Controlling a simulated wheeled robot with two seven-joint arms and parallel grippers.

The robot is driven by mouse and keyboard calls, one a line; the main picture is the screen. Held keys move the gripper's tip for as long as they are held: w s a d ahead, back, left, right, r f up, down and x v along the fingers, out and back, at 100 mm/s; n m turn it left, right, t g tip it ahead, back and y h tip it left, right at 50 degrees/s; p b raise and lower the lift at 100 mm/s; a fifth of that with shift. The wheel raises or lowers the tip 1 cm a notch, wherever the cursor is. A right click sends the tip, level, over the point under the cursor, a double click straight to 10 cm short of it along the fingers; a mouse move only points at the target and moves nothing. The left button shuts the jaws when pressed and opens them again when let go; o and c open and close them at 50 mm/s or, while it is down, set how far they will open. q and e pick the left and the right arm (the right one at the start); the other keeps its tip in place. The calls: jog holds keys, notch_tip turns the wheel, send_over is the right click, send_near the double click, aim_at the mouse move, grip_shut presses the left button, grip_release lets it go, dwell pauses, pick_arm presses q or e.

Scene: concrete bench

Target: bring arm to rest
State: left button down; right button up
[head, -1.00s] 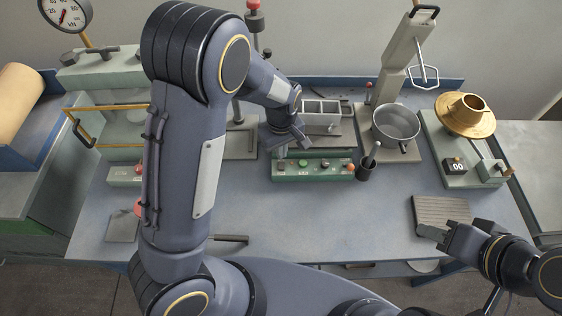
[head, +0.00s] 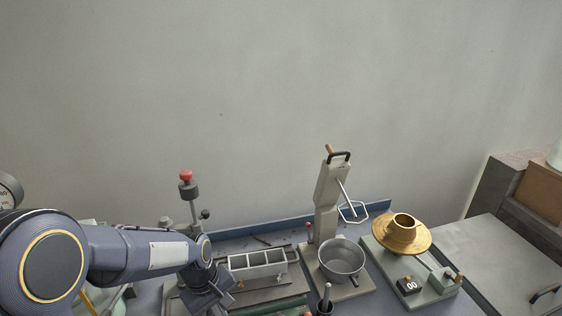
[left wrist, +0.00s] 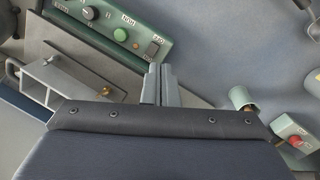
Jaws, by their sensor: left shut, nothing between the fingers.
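My left arm comes in from the left in the head view. My left gripper (head: 212,300) is at the bottom of that view, in front of the grey three-part mould (head: 257,267), its tips cut off or hidden. In the left wrist view my left gripper (left wrist: 159,84) is shut and empty, its fingers side by side over the bench, just below the green control box (left wrist: 125,32). The metal mould (left wrist: 55,85) shows left of the fingers there. My right gripper is not in any current frame.
A steel bowl (head: 341,259) sits in a mixer stand (head: 326,200) right of the mould. A brass flow-table disc (head: 402,235) is farther right. A red-knobbed post (head: 187,190) stands behind my gripper. In the left wrist view, blue bench top (left wrist: 240,45) is bare at upper right.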

pick_arm(q)
jog(key=s+a+r+m+t+h, duration=0.1)
jog(key=s+a+r+m+t, duration=0.1)
jog(key=s+r, duration=0.3)
jog(key=s+a+r+m+t+h, duration=0.1)
jog(key=s+a+r+m+t, duration=0.2)
jog(key=s, duration=1.1)
notch_tip(320, 180, up, 3)
jog(key=shift+s+a+r+m+b, duration=0.2)
jog(key=shift+a+m+b, duration=0.2)
jog(key=shift+m, duration=0.5)
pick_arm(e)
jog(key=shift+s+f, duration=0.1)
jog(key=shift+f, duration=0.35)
pick_arm(q)
jog(key=shift+w, duration=0.1)
